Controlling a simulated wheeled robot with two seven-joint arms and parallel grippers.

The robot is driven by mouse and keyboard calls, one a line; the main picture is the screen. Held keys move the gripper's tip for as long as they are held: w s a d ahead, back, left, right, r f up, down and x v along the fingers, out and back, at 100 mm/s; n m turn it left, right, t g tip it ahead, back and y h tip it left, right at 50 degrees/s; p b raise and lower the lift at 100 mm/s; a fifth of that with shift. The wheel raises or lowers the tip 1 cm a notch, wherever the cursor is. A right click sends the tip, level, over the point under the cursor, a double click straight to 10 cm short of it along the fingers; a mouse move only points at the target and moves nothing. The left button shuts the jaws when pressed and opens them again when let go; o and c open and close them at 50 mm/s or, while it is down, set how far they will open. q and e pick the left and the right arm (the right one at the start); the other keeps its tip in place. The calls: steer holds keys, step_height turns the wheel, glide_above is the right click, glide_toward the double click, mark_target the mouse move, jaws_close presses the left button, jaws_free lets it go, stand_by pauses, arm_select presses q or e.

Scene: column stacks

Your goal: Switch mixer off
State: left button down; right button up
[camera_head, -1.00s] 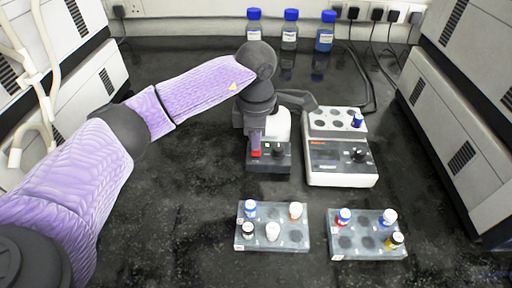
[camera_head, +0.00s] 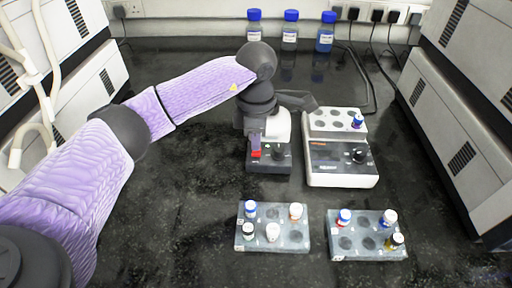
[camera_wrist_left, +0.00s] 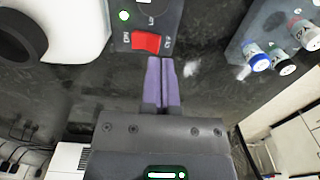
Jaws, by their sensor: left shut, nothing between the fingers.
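The mixer (camera_head: 284,166) is a small dark-based unit with a white upper part and a black knob, partly hidden behind my left arm. Its red rocker switch (camera_head: 256,154) is on the front panel and shows clearly in the left wrist view (camera_wrist_left: 146,42), with a lit green light (camera_wrist_left: 124,15) near it. My left gripper (camera_head: 257,144) is shut and empty. Its purple fingertips (camera_wrist_left: 162,62) are just in front of the switch's edge in the wrist view; I cannot tell whether they touch it. My right gripper is not in view.
A white heater block (camera_head: 342,178) with a knob and a blue-capped vial stands right of the mixer. Two vial racks (camera_head: 272,243) (camera_head: 367,250) are in front. Blue-capped bottles (camera_head: 290,35) stand at the back. The bench left of the racks is clear.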

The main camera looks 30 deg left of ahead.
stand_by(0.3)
arm_select(q)
steer(key=shift+f, duration=0.5)
stand_by(0.4)
steer(key=shift+f+b, duration=0.5)
steer(key=shift+b, duration=0.05)
steer(key=shift+f, duration=0.35)
stand_by(0.3)
steer(key=shift+r, duration=0.6)
step_height(320, 180, up, 4)
steer(key=p, duration=0.3)
